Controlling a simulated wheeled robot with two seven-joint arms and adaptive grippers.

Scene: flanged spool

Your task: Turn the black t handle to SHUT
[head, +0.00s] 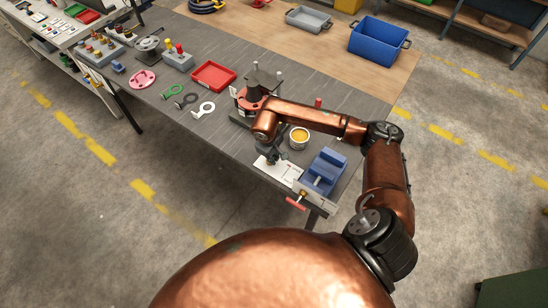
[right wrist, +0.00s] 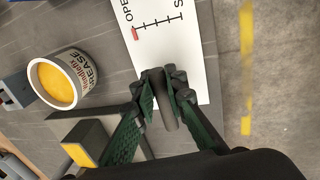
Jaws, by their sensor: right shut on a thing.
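The dark T handle (right wrist: 166,112) shows in the right wrist view as a short rounded bar between my right gripper's fingers. My right gripper (right wrist: 161,88) is shut on it, with a green-padded finger on each side. In the head view my right gripper (head: 272,157) is over the near edge of the bench, and it hides the handle. A white card (right wrist: 190,60) lies beyond the fingertips. It carries a ticked scale, with OPEN at one end and a cut-off word starting with S at the other. A red mark (right wrist: 136,34) sits at the OPEN end. My left gripper is not in view.
A grease tin (head: 299,138) stands close beside my right gripper. A blue vice (head: 323,172) is at the bench's near corner. A flanged spool (head: 251,101) stands behind my forearm. A red tray (head: 213,76) is farther left. Open floor lies beyond the bench edge.

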